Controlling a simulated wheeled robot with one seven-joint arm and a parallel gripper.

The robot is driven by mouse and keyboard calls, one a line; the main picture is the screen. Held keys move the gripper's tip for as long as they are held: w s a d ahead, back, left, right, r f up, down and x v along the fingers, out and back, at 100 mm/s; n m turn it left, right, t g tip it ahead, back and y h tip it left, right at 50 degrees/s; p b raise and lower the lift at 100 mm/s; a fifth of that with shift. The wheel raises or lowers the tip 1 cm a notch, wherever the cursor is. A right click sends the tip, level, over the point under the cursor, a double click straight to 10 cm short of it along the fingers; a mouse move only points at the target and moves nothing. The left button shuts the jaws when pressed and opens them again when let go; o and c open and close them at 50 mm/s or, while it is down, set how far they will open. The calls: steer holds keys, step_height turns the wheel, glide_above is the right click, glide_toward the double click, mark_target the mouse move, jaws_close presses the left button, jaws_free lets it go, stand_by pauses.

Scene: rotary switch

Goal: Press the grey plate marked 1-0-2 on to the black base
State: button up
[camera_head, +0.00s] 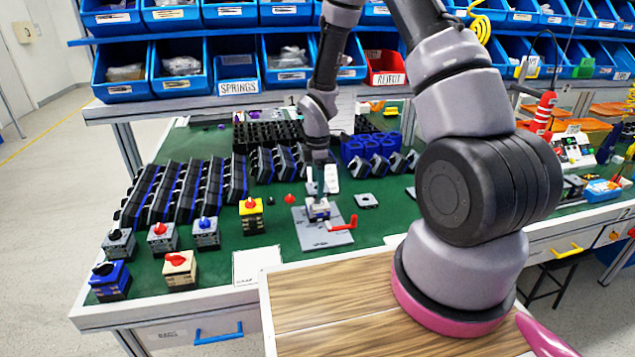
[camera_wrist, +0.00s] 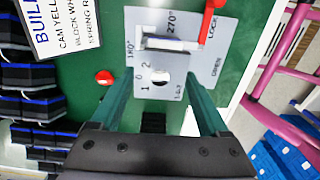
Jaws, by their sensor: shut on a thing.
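The grey plate marked 1-0-2 (camera_wrist: 165,92) is between the fingers of my gripper (camera_wrist: 162,106) in the wrist view. Its marks and round hole face the camera. In the head view my gripper (camera_head: 322,187) points down, with the plate's pale face (camera_head: 331,178) at its fingers. Just in front and apart from it in the picture, a small block with dark, white and blue parts (camera_head: 318,209) sits in the fixture on a grey board (camera_head: 326,239). It also shows in the wrist view (camera_wrist: 172,44), partly hidden. I cannot clearly make out the black base in it.
A red lever (camera_head: 343,223) sticks out at the fixture's right. Another grey plate (camera_head: 366,201) lies to the right. A red knob (camera_head: 290,198) lies to the left. Finished switches, including a yellow one (camera_head: 251,214), stand further left.

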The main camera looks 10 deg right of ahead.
steer(key=shift+f, duration=0.4)
steer(key=shift+f, duration=1.5)
steer(key=shift+f, duration=0.1)
steer(key=o, duration=1.2)
steer(key=s+d+r+m+t, duration=0.1)
steer(key=s+r+m, duration=0.15)
steer(key=r, duration=0.75)
steer(key=s+d+r+m+t, duration=0.15)
steer(key=r+m, duration=0.25)
steer(key=r, duration=0.7)
steer(key=s+d+r+m+t, duration=0.1)
steer(key=s+d+r+m, duration=0.15)
steer(key=r, duration=0.75)
steer(key=s+r+m+t+y, duration=0.2)
steer(key=s+r+m+t, duration=0.1)
steer(key=s+r+m, duration=1)
steer(key=s+r, duration=0.1)
steer(key=s, duration=0.2)
steer(key=shift+d+t, duration=0.35)
steer(key=shift+d, duration=0.05)
